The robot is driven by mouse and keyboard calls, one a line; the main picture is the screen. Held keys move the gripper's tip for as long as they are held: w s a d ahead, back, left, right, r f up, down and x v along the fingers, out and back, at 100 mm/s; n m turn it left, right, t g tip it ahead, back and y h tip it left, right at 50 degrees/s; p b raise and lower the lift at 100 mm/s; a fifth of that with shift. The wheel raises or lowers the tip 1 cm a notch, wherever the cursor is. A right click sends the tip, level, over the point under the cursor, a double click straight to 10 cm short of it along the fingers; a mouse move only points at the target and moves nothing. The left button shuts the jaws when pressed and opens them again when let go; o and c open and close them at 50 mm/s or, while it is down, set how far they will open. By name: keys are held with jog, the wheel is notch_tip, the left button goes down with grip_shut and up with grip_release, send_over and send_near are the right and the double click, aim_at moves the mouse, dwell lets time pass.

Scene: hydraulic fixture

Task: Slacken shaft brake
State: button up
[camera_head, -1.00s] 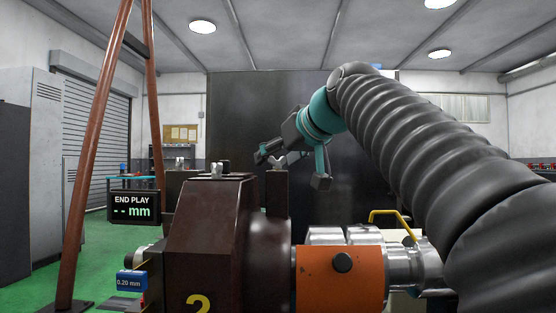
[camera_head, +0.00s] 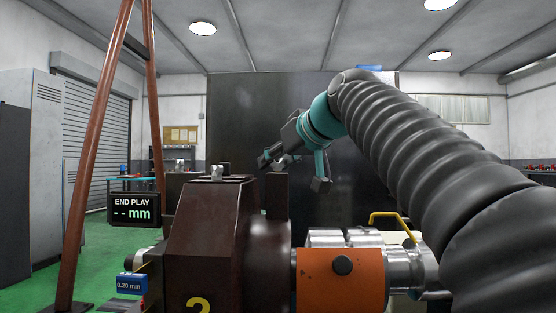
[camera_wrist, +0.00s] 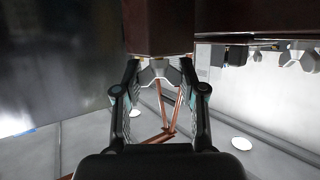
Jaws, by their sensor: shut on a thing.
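A pale grey wing-shaped nut (camera_wrist: 158,74) sits on the end of a dark brown post (camera_wrist: 158,28) in the wrist view. The post (camera_head: 277,205) stands behind the brown housing in the head view. My gripper (camera_wrist: 160,70) is shut on the nut, with one finger on each side of it. In the head view my gripper (camera_head: 277,160) is at the top of the post and mostly hides the nut. Which part is the shaft brake is not labelled.
The brown housing (camera_head: 205,225) carries a similar small metal fitting (camera_head: 216,173) on top. An orange block (camera_head: 340,280) with a black knob surrounds the metal shaft at right. An END PLAY display (camera_head: 132,207) reads "-- mm". A red-brown frame leg (camera_head: 90,150) stands at left.

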jog(key=shift+y, duration=0.3)
jog(key=n+g+y+p, duration=0.1)
jog(key=n, duration=0.1)
jog(key=n+g+y+p, duration=0.1)
jog(key=n+g+p, duration=0.1)
jog(key=n+g+y+p, duration=0.1)
jog(key=g+y, duration=0.1)
jog(key=shift+w+r+n, duration=0.1)
jog(key=shift+r+n, duration=0.15)
jog(key=shift+n, duration=0.15)
jog(key=n+g+y+p, duration=0.1)
jog(key=n+g+p, duration=0.1)
jog(key=g+p, duration=0.1)
jog(key=shift+n, duration=0.4)
jog(key=shift+f+n+g+p, duration=0.15)
jog(key=shift+n+g+p, duration=0.35)
jog(key=shift+g+p, duration=0.2)
jog(key=shift+y, duration=0.3)
jog(key=shift+f, duration=0.1)
jog(key=o, duration=1.2)
jog(key=shift+c, duration=0.2)
